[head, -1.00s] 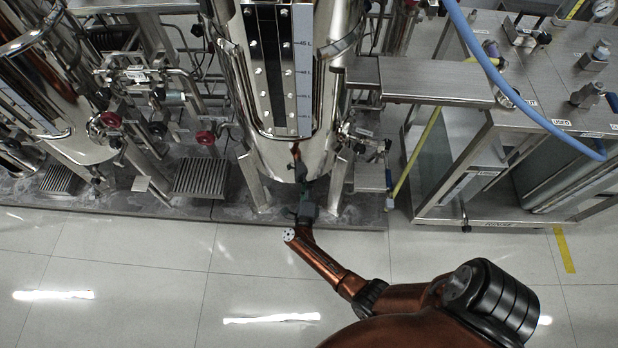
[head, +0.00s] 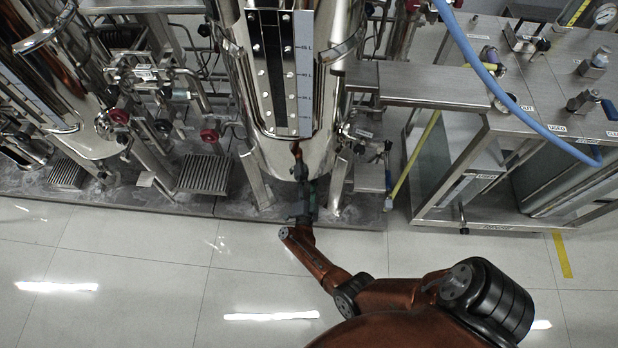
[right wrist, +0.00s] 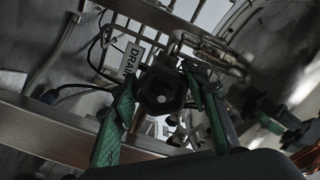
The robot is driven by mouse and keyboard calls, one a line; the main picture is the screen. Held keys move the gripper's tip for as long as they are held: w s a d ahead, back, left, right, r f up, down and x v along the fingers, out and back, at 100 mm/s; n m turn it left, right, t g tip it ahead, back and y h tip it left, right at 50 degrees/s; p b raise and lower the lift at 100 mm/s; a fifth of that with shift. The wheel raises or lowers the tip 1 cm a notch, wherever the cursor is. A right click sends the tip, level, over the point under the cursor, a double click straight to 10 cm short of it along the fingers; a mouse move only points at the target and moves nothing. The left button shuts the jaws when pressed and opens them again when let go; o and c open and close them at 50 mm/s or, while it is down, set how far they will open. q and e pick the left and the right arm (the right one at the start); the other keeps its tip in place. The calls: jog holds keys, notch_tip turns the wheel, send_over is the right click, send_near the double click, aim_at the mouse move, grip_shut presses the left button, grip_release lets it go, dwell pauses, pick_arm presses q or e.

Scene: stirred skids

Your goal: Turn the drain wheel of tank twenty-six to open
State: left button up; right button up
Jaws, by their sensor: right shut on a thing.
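A tall shiny steel tank (head: 275,158) with a level scale stands in the middle of the head view; I see no readable tank number. My right arm reaches from the lower right to the tank's foot, where my right gripper (head: 303,190) covers what it holds. In the right wrist view, a dark wheel (right wrist: 162,92) with a pale centre sits between the green fingers of my right gripper (right wrist: 165,108), which is shut on it. A white tag reading DRAIN (right wrist: 130,60) hangs just behind the wheel. My left gripper is not in view.
Steel tank legs (head: 255,180) stand on both sides of the gripper. A steel cart (head: 465,222) with a blue hose (head: 475,60) is at the right. Red-handled valves (head: 209,135) and pipes are at the left. The tiled floor (head: 150,260) in front is clear.

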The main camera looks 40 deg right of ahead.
jog(key=n, duration=0.3)
jog(key=shift+a+f+n, duration=0.1)
jog(key=shift+n, duration=0.3)
jog(key=n, duration=0.3)
jog(key=shift+s+n+p, duration=0.1)
jog(key=shift+n+p, duration=0.2)
jog(key=n, duration=0.3)
jog(key=shift+n, duration=0.3)
jog(key=n, duration=0.2)
jog(key=shift+s+d+n, duration=0.15)
jog(key=shift+d+n, duration=0.05)
jog(key=shift+n, duration=0.2)
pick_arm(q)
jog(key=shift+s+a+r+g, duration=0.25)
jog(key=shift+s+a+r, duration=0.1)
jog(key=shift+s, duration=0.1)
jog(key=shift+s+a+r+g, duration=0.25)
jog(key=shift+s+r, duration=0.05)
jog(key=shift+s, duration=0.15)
pick_arm(e)
jog(key=shift+n, duration=0.7)
jog(key=o, duration=1.2)
jog(key=shift+d, duration=0.15)
